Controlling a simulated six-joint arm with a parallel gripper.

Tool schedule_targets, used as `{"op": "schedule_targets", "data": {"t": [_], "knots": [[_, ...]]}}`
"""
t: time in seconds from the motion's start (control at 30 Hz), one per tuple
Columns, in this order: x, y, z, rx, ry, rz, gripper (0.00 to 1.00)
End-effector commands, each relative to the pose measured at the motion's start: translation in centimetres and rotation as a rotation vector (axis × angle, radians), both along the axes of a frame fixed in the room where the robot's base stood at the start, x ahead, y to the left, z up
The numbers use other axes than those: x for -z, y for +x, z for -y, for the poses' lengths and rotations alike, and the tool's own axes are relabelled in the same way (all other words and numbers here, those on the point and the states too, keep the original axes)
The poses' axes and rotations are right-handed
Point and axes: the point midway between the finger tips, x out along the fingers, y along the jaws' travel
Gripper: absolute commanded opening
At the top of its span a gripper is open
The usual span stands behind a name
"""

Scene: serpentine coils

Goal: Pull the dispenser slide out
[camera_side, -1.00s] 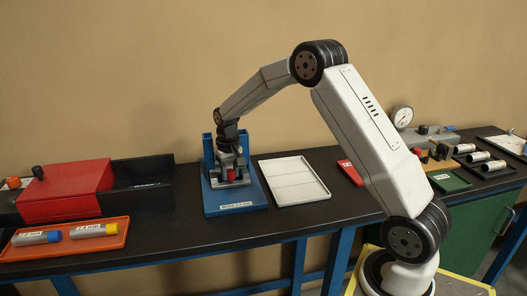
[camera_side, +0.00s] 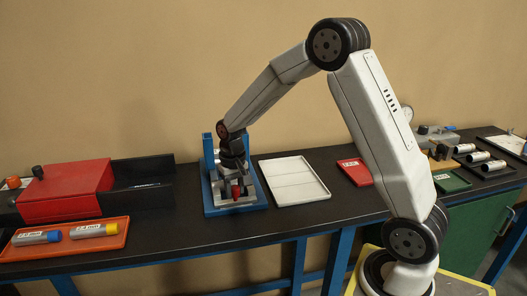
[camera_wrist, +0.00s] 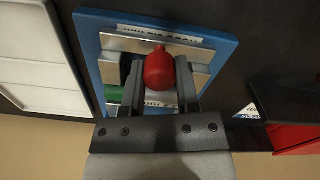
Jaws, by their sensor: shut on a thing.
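The blue dispenser (camera_side: 209,160) stands on the black bench, its base plate under a grey metal slide mechanism. A red knob (camera_side: 236,190) is at the front of the slide, near the plate's front edge. It also shows in the wrist view (camera_wrist: 159,66). My gripper (camera_side: 236,182) is shut on the red knob; in the wrist view its two grey fingers (camera_wrist: 160,80) sit on either side of it. A grey block (camera_wrist: 115,68) and a small green part (camera_wrist: 114,94) show beside the fingers. My gripper hides much of the slide.
A white sectioned tray (camera_side: 294,180) lies right of the dispenser. A red box (camera_side: 66,190) and an orange tray (camera_side: 70,238) with two labelled cylinders are at the left. A small red tray (camera_side: 354,172) lies beyond the white tray. Bare bench lies in front.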

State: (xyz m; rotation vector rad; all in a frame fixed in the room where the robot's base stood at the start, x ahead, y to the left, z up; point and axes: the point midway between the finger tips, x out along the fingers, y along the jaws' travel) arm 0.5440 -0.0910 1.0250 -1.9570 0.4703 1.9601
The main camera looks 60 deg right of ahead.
Motion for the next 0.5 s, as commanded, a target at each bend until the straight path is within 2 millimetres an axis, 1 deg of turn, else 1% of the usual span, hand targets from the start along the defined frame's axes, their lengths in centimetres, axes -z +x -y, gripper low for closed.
{"op": "schedule_targets", "data": {"t": [0.07,0.1,0.17,0.2,0.5], "knots": [[-0.16,0.19,-0.02,-0.001,0.0,0.007,0.0],[-0.16,0.19,0.0,-0.001,0.0,0.007,0.49],[-0.14,0.19,0.01,-0.001,-0.001,0.006,0.68],[-0.13,0.17,0.01,-0.001,0.0,0.005,0.74],[-0.07,0.08,0.05,0.0,0.0,0.002,0.74]]}}
